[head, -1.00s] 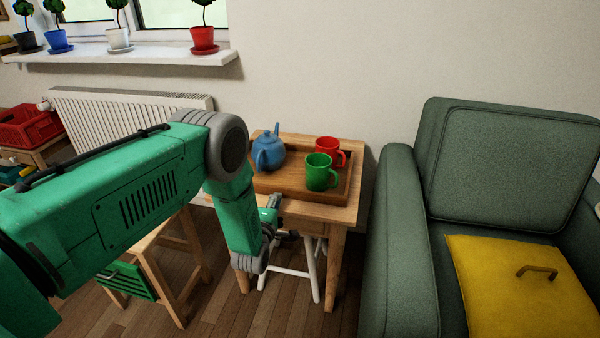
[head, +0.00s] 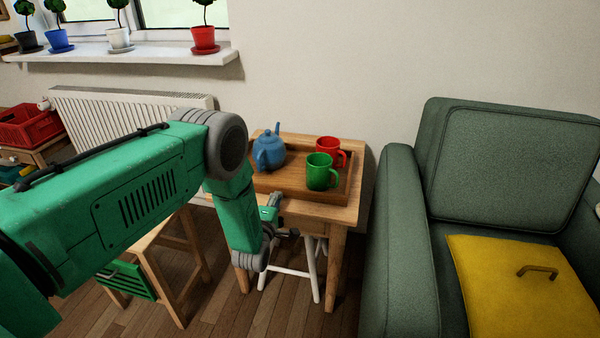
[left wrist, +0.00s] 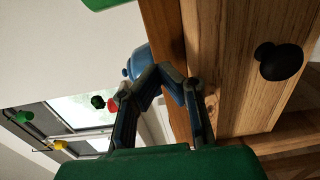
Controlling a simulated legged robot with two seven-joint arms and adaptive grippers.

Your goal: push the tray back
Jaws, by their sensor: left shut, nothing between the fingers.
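The brown wooden tray (head: 288,180) lies on a small light wooden table (head: 345,213) against the wall. It carries a blue teapot (head: 268,152), a green mug (head: 319,173) and a red mug (head: 328,146). My left gripper (head: 273,204) is at the table's front edge, just in front of the tray's near side, and its fingers are shut and empty. In the left wrist view the fingertips (left wrist: 163,72) are close to the tray's darker wood (left wrist: 163,30); I cannot tell whether they touch it. My right gripper is out of view.
A green armchair (head: 398,220) with a yellow cushion (head: 515,285) stands close to the table's right. A radiator (head: 125,115) is behind on the left. A white stool (head: 312,260) stands under the table. A black knob (left wrist: 280,61) sticks out of the table's front.

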